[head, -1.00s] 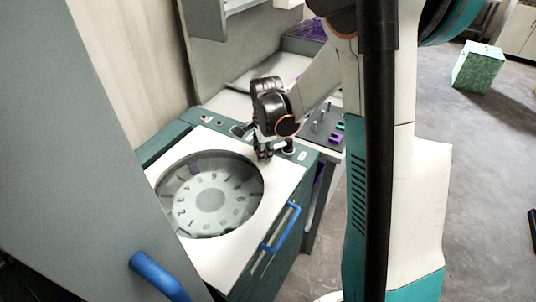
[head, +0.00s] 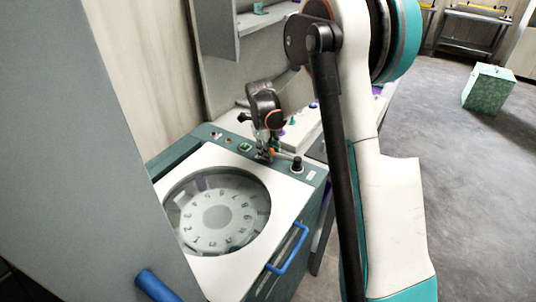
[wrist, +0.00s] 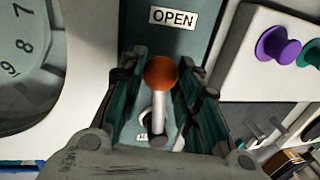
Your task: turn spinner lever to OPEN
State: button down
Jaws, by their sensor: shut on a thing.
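The spinner lever, a white stick with an orange ball, shows in the wrist view (wrist: 160,75), standing between the fingers of my gripper (wrist: 158,98). In the head view my gripper (head: 265,155) is low over the rear panel of the spinner (head: 291,207), with the orange ball partly hidden at its fingertips. My gripper is shut on the lever. The OPEN label (wrist: 172,18) lies just beyond the ball in the wrist view. A second label under the lever is mostly hidden.
The spinner's round window (head: 217,215) shows a numbered disc. A blue handle (head: 289,249) is on its front. A black knob (head: 297,164) stands right of my gripper. A grey panel (head: 90,150) fills the left. Purple (wrist: 278,45) and green pegs are beside the spinner.

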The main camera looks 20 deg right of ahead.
jog(key=shift+w+d+m, duration=0.45)
jog(key=shift+d+m, duration=0.15)
jog(key=shift+m, duration=0.2)
jog(key=c, duration=1.2)
grip_release()
jog(key=shift+d, duration=0.1)
jog(key=w+v, duration=0.1)
jog(key=v, duration=1.1)
jog(key=shift+s, duration=0.3)
